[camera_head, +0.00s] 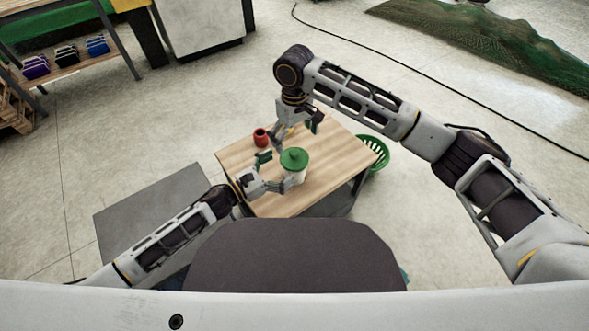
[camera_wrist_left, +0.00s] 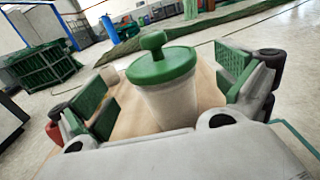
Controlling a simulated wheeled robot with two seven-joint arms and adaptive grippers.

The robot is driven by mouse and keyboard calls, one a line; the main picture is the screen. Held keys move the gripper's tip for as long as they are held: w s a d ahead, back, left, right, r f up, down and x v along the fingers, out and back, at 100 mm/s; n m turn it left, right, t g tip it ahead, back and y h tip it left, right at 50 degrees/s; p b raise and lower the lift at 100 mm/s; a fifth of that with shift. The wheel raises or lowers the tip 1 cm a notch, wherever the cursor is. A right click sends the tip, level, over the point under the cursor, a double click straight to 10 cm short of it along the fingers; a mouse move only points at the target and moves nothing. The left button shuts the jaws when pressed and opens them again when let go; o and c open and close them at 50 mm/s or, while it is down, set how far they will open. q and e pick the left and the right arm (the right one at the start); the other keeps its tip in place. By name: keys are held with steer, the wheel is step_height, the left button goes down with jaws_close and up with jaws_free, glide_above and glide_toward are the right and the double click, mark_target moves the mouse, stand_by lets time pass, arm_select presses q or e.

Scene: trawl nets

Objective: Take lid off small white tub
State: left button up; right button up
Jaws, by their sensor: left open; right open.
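The small white tub (camera_head: 297,174) stands upright on the wooden table with a green lid (camera_head: 294,158) seated on it. In the left wrist view the tub (camera_wrist_left: 182,105) tapers downward, and its lid (camera_wrist_left: 162,66) has a round green knob on top. My left gripper (camera_head: 277,171) is open beside the tub, its green-padded fingers spread to either side of it in the wrist view. I cannot tell whether a finger touches the tub. My right gripper (camera_head: 295,131) is open and empty behind the lid, apart from it, above the far part of the table.
A red cup (camera_head: 261,137) stands near the table's far left edge. A green basket (camera_head: 374,153) is beyond the table's right edge. The right part of the wooden table (camera_head: 345,152) is clear. A grey flat surface (camera_head: 150,213) lies left of the table.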

mark_target(304, 154)
arm_select(q)
steer(key=shift+x, duration=2.85)
